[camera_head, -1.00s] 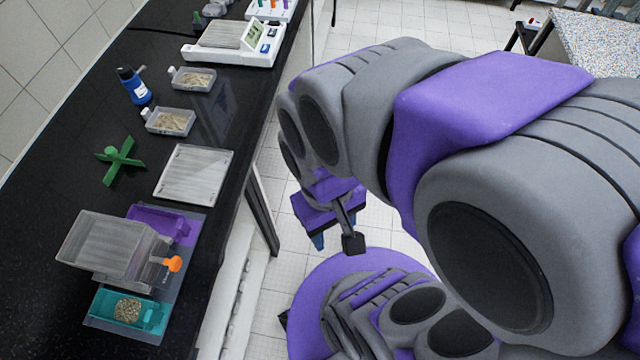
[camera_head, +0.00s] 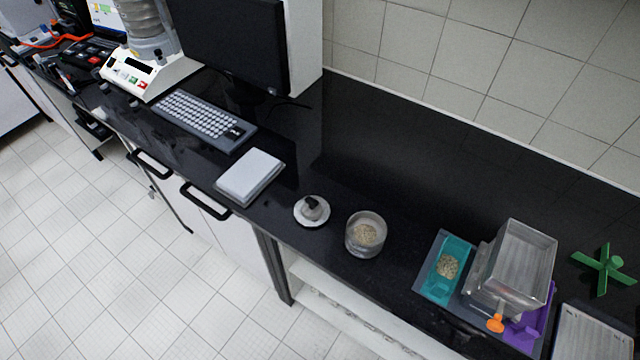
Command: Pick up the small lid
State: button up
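A small round white lid-like piece (camera_head: 312,211) with a grey, dark-topped knob lies on the black bench, near its front edge. It stands just left of a clear round dish (camera_head: 366,235) holding tan grains, with a small gap between them. I take this piece to be the small lid. My gripper and arm are out of view, so the gripper's state is hidden.
A grey-white box (camera_head: 250,177) and a keyboard (camera_head: 205,118) lie to the left, below a black monitor (camera_head: 232,45). Bench behind the lid is clear.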

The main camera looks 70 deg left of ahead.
aim_at(312, 211)
jog(key=u, duration=2.65)
jog(key=k+z, duration=0.15)
jog(key=z, duration=0.2)
